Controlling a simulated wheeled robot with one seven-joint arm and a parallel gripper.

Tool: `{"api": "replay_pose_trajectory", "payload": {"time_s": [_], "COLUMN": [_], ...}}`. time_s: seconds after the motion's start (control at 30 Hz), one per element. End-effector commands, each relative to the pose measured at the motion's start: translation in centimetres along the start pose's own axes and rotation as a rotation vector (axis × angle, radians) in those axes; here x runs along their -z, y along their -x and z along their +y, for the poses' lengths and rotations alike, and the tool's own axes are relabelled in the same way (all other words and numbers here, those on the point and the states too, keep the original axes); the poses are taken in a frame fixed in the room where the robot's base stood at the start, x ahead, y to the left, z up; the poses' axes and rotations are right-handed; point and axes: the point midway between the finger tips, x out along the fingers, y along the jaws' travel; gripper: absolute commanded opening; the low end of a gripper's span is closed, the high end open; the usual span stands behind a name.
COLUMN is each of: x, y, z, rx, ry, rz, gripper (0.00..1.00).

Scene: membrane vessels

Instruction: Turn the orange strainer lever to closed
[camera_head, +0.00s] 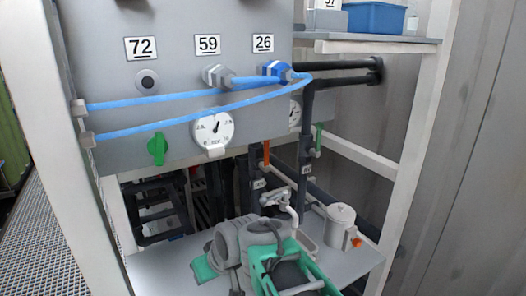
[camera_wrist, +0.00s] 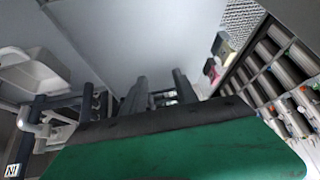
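A narrow upright orange lever (camera_head: 266,152) shows in the head view, below the grey panel and beside a dark vertical pipe. A small orange part (camera_head: 355,242) also shows on the side of a light grey cylindrical vessel (camera_head: 340,226); I cannot tell whether it is the strainer lever. My green and grey arm (camera_head: 285,268) is low in front of them, left of the vessel. In the wrist view a green, black-edged part of my gripper (camera_wrist: 170,125) fills the bottom.
The grey panel carries a gauge (camera_head: 213,129), a green handle (camera_head: 157,149) and blue hoses (camera_head: 200,112). A white frame post (camera_head: 412,140) stands at right. A grey shelf (camera_head: 160,275) lies below. The wrist view shows a white basin (camera_wrist: 35,65) and racked pipes (camera_wrist: 275,75).

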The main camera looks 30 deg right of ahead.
Motion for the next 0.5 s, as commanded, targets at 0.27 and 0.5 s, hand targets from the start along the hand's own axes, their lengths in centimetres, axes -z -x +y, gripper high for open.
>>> {"api": "replay_pose_trajectory", "payload": {"time_s": [0.27, 0.5], "x": [13.5, 14.7], "y": [8.3, 16.1], "z": [18.4, 24.7], "rx": [-0.075, -0.151], "ry": [-0.025, -0.013], "rz": [0.709, 0.986], "gripper": [0.35, 0.35]}}
